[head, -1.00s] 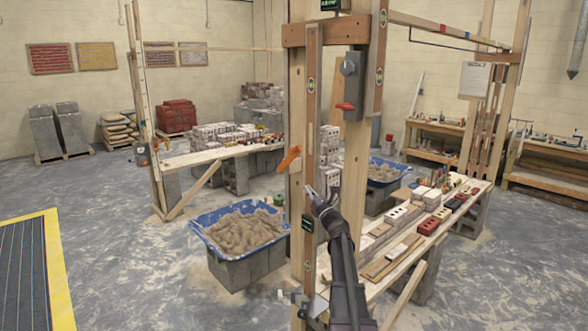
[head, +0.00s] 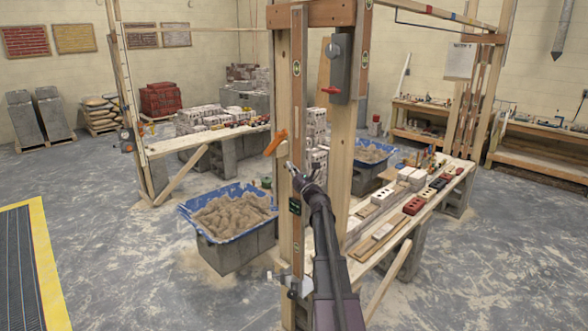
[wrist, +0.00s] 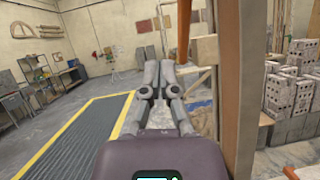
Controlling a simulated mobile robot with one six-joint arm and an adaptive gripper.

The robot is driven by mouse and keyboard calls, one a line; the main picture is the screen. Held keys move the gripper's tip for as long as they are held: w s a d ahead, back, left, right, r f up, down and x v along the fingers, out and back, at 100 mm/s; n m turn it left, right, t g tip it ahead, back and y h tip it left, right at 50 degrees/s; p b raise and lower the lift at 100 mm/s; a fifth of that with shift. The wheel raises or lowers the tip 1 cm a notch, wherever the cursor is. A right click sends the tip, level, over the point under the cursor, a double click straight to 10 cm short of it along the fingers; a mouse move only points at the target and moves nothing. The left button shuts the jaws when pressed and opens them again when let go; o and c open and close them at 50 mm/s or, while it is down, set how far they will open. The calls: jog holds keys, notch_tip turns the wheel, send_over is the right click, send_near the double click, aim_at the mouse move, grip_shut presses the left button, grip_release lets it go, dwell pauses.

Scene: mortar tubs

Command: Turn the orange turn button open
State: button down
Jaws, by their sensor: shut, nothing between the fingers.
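The orange turn button (head: 275,143) is on the left edge of the wooden post (head: 284,100), tilted, with its upper end to the right and its lower end sticking out to the left. It also shows in the wrist view (wrist: 184,30), as an orange strip at the top beside the post. My gripper (head: 291,168) is shut and empty, just below and to the right of the button. In the wrist view my gripper (wrist: 159,68) points past the post's left side. I see no contact between the fingers and the button.
A grey switch box (head: 341,75) with a red handle is on the post to the right. A plank bench (head: 408,222) with bricks lies to the right. Open floor is to the left.

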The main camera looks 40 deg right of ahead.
jog(key=w+r+p, duration=0.5)
jog(key=w+r, duration=0.1)
jog(key=shift+w+r+p, duration=0.15)
jog(key=shift+w+p, duration=0.15)
jog(key=shift+p, duration=0.1)
jog(key=shift+d, duration=0.1)
dwell(0.4)
